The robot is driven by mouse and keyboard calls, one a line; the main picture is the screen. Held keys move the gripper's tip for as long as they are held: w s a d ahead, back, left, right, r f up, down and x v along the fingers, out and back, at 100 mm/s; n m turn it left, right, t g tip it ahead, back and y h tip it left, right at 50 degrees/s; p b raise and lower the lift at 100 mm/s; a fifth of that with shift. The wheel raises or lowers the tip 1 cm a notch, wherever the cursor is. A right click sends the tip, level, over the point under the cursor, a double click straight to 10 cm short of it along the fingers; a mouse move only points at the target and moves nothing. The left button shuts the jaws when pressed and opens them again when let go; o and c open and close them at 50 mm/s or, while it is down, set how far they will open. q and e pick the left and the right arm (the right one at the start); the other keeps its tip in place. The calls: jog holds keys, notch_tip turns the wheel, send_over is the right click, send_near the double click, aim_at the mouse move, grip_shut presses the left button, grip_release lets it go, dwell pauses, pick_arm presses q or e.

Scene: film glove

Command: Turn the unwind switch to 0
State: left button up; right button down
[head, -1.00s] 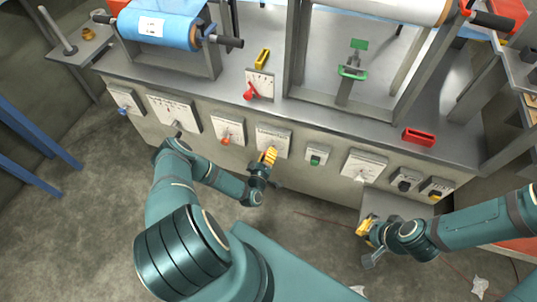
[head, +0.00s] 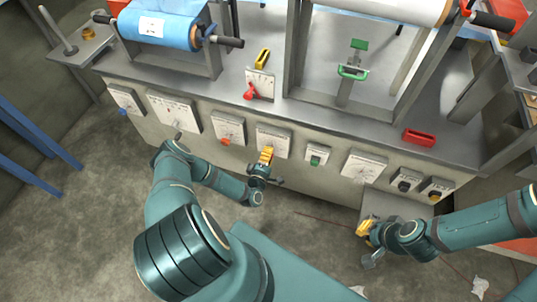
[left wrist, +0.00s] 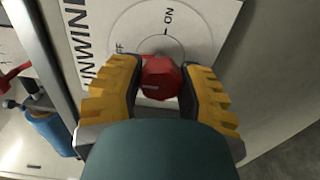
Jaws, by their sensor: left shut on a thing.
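The unwind panel (head: 273,138) is a white plate on the front of the machine, below the table edge. In the left wrist view its plate (left wrist: 85,22) reads UNWIND, with ON at the top of a dial and a partly covered OFF at the left. The switch is a red knob (left wrist: 160,78) with a short white mark. My left gripper (head: 266,154) is shut on this knob, with one yellow finger on each side (left wrist: 160,85). In the head view the gripper hides the knob. My right gripper (head: 364,227) is away at the lower right; its opening is unclear.
Neighbouring panels carry an orange knob (head: 225,142) on the left and a green switch (head: 315,160) on the right. A blue film roll (head: 158,27) is at the back left. The floor in front is mostly clear.

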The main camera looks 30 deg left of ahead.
aim_at(271, 132)
pick_arm(q)
jog(key=shift+w+a+r, duration=0.1)
jog(key=shift+a, duration=0.1)
jog(key=o, duration=1.2)
jog(key=shift+d, duration=0.1)
notch_tip(271, 132, up, 9)
jog(key=shift+r, duration=0.1)
jog(key=shift+w+r, duration=0.1)
jog(key=shift+r, duration=0.4)
jog(key=shift+f, duration=0.1)
